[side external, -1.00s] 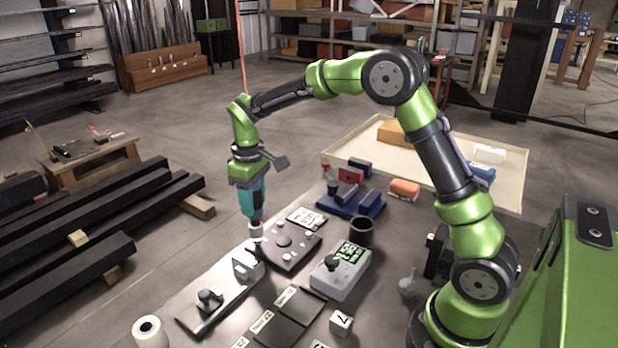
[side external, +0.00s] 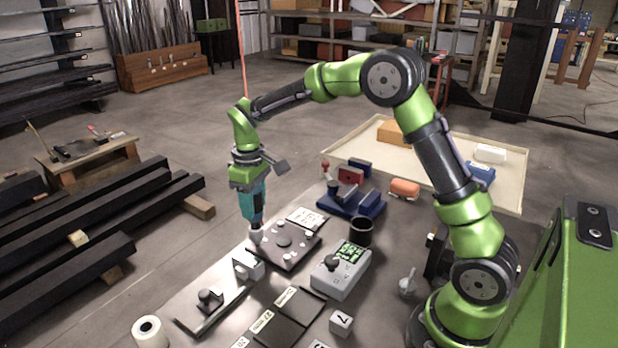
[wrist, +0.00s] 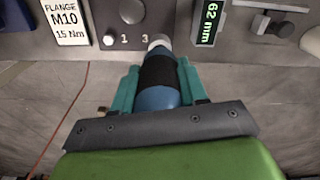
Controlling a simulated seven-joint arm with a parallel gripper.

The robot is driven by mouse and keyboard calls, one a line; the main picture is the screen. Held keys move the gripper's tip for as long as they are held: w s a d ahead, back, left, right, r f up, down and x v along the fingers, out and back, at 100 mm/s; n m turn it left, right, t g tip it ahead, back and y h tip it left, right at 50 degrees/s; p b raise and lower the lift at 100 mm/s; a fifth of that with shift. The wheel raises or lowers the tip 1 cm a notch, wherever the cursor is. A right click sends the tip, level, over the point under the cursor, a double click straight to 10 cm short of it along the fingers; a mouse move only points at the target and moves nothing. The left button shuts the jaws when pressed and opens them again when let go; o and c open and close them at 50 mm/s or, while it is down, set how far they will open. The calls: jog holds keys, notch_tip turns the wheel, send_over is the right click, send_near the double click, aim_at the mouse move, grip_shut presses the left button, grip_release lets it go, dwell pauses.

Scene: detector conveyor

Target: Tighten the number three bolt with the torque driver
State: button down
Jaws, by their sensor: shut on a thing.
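My gripper (side external: 252,218) points down over the left edge of the dark flange plate (side external: 270,258). Its teal fingers are shut on the torque driver, whose blue and black body (wrist: 158,95) shows between them in the wrist view. The driver's pale socket end (side external: 256,236) is down at the plate's edge. In the wrist view this end sits beside the printed 3, hiding the number three bolt; whether it is fully seated I cannot tell. A pale bolt head (wrist: 108,40) sits beside the printed 1. The plate's round hub (wrist: 131,11) is between them.
A card (wrist: 68,22) reads FLANGE M10 15 Nm. A grey box with a green display (side external: 340,270), a black cup (side external: 361,231) and a blue holder (side external: 352,203) stand to the right. A caliper-like tool (side external: 212,304) lies at front left.

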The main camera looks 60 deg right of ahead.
jog(key=shift+f, duration=1.3)
dwell(4.1)
jog(key=shift+r, duration=3.1)
